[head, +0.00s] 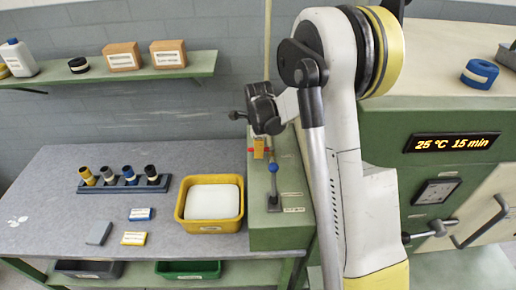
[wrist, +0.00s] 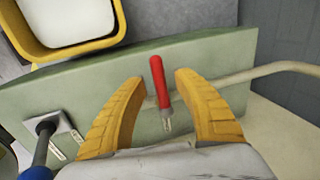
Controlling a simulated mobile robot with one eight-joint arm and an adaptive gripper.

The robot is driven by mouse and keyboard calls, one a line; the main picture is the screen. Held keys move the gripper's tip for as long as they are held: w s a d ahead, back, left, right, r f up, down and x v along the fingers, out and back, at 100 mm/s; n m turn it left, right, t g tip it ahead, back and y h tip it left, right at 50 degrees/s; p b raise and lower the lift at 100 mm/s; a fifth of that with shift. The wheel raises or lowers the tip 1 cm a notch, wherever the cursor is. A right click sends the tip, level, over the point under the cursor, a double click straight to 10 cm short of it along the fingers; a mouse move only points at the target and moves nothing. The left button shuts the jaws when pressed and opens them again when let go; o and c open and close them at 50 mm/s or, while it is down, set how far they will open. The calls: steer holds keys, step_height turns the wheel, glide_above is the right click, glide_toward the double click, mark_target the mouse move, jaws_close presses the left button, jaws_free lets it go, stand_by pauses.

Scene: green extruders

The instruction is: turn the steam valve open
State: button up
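A red lever handle (wrist: 160,82) stands out from the green machine housing (wrist: 215,60), beside a pale pipe. I take it to be the steam valve; no label on it is readable. In the wrist view my gripper (wrist: 160,76) is open, with one yellow finger on each side of the red handle and gaps between. In the head view my gripper (head: 258,146) points down over the housing, and red ends show beside its fingers. The fingers and my wrist hide most of the handle there. A blue-knobbed lever (head: 272,168) stands on the same housing, nearer the front.
A yellow tub (head: 182,214) with a white block inside stands left of the housing. A rack of several cylinders (head: 125,184) sits on the grey bench (head: 60,210). A display panel (head: 452,144) reads 25 °C, 15 min. A pale pipe (wrist: 270,72) runs right of the fingers.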

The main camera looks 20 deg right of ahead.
jaws_close()
steer(key=shift+s+n, duration=0.15)
steer(key=shift+n, duration=0.15)
steer(key=n+b, duration=0.1)
steer(key=s+n, duration=0.1)
steer(key=shift+s+a+f+n+y+b, duration=0.1)
steer(key=shift+a+n+y+b, duration=0.05)
steer(key=shift+n+y+b, duration=0.2)
steer(key=n, duration=0.2)
steer(key=s+n+b, duration=0.1)
steer(key=shift+s+n+y, duration=0.25)
steer(key=shift+s+n, duration=0.05)
steer(key=shift+n, duration=0.05)
steer(key=n, duration=0.1)
steer(key=s+d+n+b, duration=0.1)
steer(key=n, duration=0.1)
steer(key=s+n+y, duration=0.1)
steer(key=n, duration=0.1)
steer(key=shift+d+b, duration=0.15)
steer(key=shift+b, duration=0.2)
steer(key=n, duration=0.2)
steer(key=s+d+n, duration=0.1)
steer(key=n, duration=0.1)
steer(key=d+n+g+b, duration=0.1)
steer(key=n, duration=0.1)
steer(key=shift+s+y, duration=0.15)
steer(key=shift+y, duration=0.15)
